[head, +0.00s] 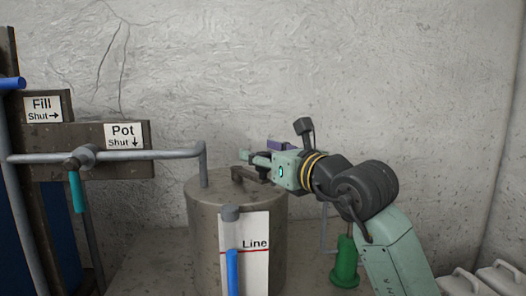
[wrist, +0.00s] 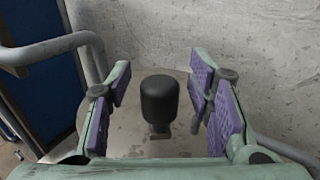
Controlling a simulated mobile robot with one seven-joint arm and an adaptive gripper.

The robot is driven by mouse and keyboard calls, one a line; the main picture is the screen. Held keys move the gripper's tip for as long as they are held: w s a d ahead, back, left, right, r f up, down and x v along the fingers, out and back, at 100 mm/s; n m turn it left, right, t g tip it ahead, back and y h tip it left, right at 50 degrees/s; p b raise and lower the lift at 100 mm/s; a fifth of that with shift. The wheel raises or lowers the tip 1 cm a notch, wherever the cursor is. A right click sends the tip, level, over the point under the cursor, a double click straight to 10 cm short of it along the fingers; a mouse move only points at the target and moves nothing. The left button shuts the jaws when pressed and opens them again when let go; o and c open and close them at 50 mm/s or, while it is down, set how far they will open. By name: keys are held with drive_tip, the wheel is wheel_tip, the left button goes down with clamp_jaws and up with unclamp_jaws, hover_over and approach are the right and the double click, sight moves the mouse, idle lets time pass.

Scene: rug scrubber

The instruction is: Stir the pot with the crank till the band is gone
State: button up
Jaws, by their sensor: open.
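The metal pot (head: 199,222) stands in the middle of the head view. The crank (head: 241,173) sits on its lid, partly behind my gripper. In the wrist view the crank's black knob (wrist: 160,102) stands upright between the purple finger pads, with a gap on each side. My gripper (head: 263,154) is open over the lid, its fingers on either side of the knob and not closed on it. A gauge on the pot's front has a white plate (head: 258,228) marked "Line" with a red line, and a blue column (head: 232,270) in front. I cannot make out a separate band.
A grey pipe (head: 150,156) runs into the lid from the left. A board with "Fill" and "Pot" signs (head: 124,135) carries a teal lever (head: 77,192) hanging down. A green stand (head: 344,264) is right of the pot. The wall (head: 400,90) is close behind.

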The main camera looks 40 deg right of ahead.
drive_tip(key=shift+c, duration=0.2)
clamp_jaws()
idle(0.4)
